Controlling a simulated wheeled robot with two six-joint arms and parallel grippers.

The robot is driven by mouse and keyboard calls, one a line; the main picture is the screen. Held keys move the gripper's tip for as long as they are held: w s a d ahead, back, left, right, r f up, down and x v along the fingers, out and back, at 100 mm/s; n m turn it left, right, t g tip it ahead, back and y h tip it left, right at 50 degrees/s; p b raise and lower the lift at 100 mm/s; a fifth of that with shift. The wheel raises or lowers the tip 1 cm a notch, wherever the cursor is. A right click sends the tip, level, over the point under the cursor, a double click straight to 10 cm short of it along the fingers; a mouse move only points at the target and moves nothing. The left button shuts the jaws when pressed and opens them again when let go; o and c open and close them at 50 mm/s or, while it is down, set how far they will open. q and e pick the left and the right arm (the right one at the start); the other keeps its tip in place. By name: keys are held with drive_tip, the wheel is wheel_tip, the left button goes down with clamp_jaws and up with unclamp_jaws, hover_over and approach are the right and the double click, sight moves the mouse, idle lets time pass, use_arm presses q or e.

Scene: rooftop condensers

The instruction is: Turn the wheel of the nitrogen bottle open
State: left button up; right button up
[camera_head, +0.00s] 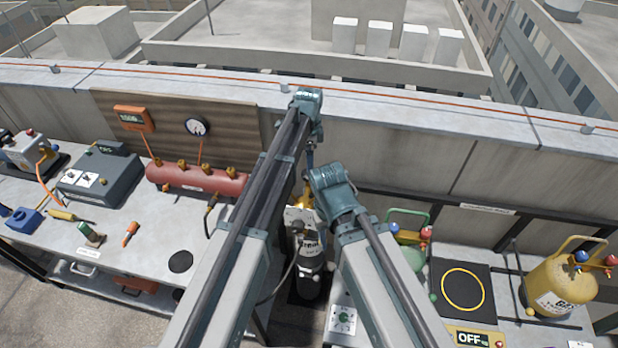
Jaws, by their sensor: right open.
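The nitrogen bottle (310,270) is a dark upright cylinder with a pale label, standing in the gap between the two benches. Brass-coloured valve parts (303,196) show at its top; the wheel itself cannot be made out clearly. My right gripper (300,213) is at the bottle's top, close to the valve, and is open. Its fingertips are small and partly hidden, so I cannot tell whether they touch the wheel or are around it. My left arm reaches up across the middle of the view, and its gripper does not show.
The left bench (140,225) carries a red manifold (195,178), a grey case (98,180) and small tools. On the right are a black scale (463,290), a yellow cylinder (562,285) and a green cylinder (413,257). A parapet wall (400,150) runs behind.

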use_arm(q)
wheel_tip(320, 180, down, 5)
drive_tip(key=b, duration=0.4)
drive_tip(key=c, duration=1.4)
drive_tip(key=shift+o, duration=0.2)
